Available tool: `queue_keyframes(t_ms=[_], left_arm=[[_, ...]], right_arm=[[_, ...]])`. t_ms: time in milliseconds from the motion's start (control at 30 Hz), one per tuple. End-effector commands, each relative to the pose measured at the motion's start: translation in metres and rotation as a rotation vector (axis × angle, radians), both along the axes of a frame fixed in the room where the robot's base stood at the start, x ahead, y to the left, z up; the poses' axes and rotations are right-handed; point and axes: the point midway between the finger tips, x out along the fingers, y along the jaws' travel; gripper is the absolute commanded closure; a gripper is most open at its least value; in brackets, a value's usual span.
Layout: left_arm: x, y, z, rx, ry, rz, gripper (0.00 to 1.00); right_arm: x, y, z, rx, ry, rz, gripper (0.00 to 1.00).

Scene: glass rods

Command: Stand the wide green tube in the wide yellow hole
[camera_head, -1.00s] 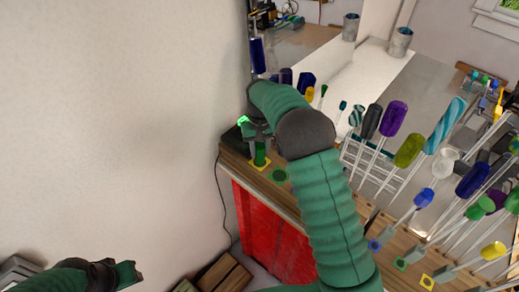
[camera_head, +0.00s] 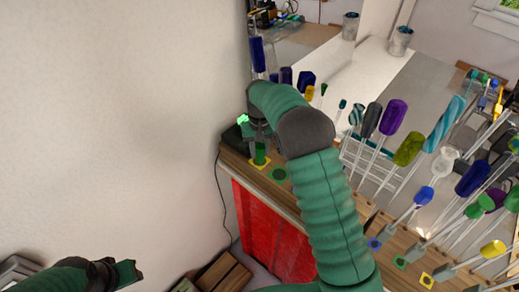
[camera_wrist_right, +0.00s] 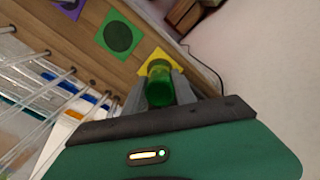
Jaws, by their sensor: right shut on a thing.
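The green tube (camera_head: 260,154) stands roughly upright at the yellow-marked hole (camera_head: 262,166) near the left end of the wooden board. Its lower end overlaps the yellow square, but I cannot tell how deep it sits. My right gripper (camera_head: 259,140) is shut on the tube from above. In the right wrist view the tube (camera_wrist_right: 159,86) is between the fingers, with the yellow square (camera_wrist_right: 147,64) just behind it. The hole itself is hidden by the tube. My left gripper (camera_head: 128,274) is low at the left, away from the board, its jaws unclear.
A green-marked hole (camera_head: 279,174) lies beside the yellow one; it also shows in the right wrist view (camera_wrist_right: 118,37). A red cabinet (camera_head: 265,232) is below the board. A wall fills the left.

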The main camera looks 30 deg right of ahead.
Motion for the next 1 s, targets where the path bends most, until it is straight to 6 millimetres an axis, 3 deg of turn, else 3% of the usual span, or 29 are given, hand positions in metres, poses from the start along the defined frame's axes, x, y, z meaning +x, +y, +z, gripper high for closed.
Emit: queue_keyframes(t_ms=[267, 300, 333, 667, 1000], left_arm=[[0.000, 0.000, -0.004, 0.000, 0.000, 0.000, 0.64], [0.000, 0.000, -0.003, 0.000, 0.000, 0.000, 0.64], [0.000, 0.000, -0.003, 0.000, 0.000, 0.000, 0.64], [0.000, 0.000, -0.001, 0.000, 0.000, 0.000, 0.64], [0.000, 0.000, 0.024, 0.000, 0.000, 0.000, 0.64]], right_arm=[[0.000, 0.000, -0.006, 0.000, 0.000, 0.000, 1.00], [0.000, 0.000, -0.005, 0.000, 0.000, 0.000, 0.64], [0.000, 0.000, -0.005, 0.000, 0.000, 0.000, 0.60], [0.000, 0.000, -0.004, 0.000, 0.000, 0.000, 0.59], [0.000, 0.000, 0.028, 0.000, -0.001, 0.000, 0.59]])
